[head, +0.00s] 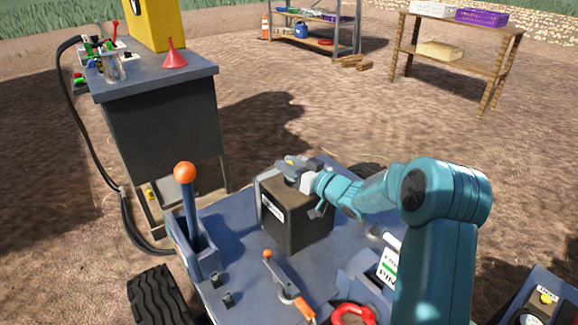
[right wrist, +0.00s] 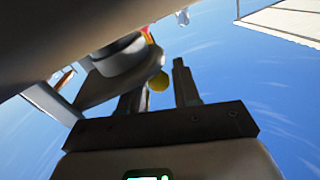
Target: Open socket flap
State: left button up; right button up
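My right gripper (head: 291,166) is at the top of a dark box (head: 290,222) with a white label, which stands on the blue-grey vehicle deck. In the right wrist view its two dark fingers (right wrist: 158,85) stand apart, with no object clearly held between them. I cannot make out the socket flap for certain; the gripper and arm cover part of the box top. My left gripper is not in view.
An orange-knobbed lever (head: 186,205) rises at the deck's left. A smaller lever (head: 280,275) and a red ring (head: 352,314) are in front of the box. A dark cabinet (head: 165,130) with a hose (head: 90,155) stands at left. Shelves are far back; open dirt lies between.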

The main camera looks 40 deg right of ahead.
jog(key=shift+w, duration=0.1)
grip_shut()
